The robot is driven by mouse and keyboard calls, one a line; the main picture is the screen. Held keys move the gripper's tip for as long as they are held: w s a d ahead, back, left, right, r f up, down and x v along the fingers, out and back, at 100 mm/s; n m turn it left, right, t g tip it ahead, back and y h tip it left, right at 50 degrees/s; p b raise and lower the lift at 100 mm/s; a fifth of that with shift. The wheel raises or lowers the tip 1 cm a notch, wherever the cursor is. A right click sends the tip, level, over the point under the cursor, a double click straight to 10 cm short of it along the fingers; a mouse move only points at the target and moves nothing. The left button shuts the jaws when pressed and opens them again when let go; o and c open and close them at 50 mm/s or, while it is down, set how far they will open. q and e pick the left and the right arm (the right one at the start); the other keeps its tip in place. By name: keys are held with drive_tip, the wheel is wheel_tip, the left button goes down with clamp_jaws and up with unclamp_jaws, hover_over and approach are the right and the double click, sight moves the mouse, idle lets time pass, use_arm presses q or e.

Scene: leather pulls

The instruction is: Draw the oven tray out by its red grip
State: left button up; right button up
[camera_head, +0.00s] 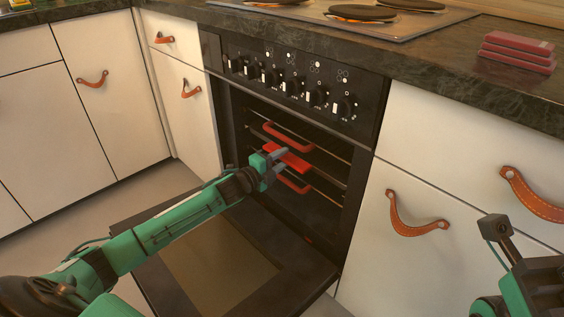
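The oven's door (222,262) is folded down and its cavity is open. Several red grips show inside: a bowed upper grip (288,138), a brighter flat middle grip (296,161) and a lower grip (293,185). My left gripper (279,161) is at the oven's mouth, its grey fingers at the middle grip. The fingers overlap that grip in the picture, and I cannot tell whether they touch or clamp it. The tray behind the grips is hard to make out. My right gripper (497,229) is partly in view at the right, apart from the oven.
White drawers and doors with leather pulls (412,219) flank the oven. Control knobs (293,84) line the panel above the cavity. A dark countertop (440,85) carries a hob (345,15) and a red stack (518,50). Floor (62,240) shows at the left.

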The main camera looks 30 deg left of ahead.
use_arm(q)
drive_tip(key=shift+w+d, duration=0.1)
drive_tip(key=shift+w, duration=0.2)
clamp_jaws()
drive_tip(key=shift+s, duration=0.15)
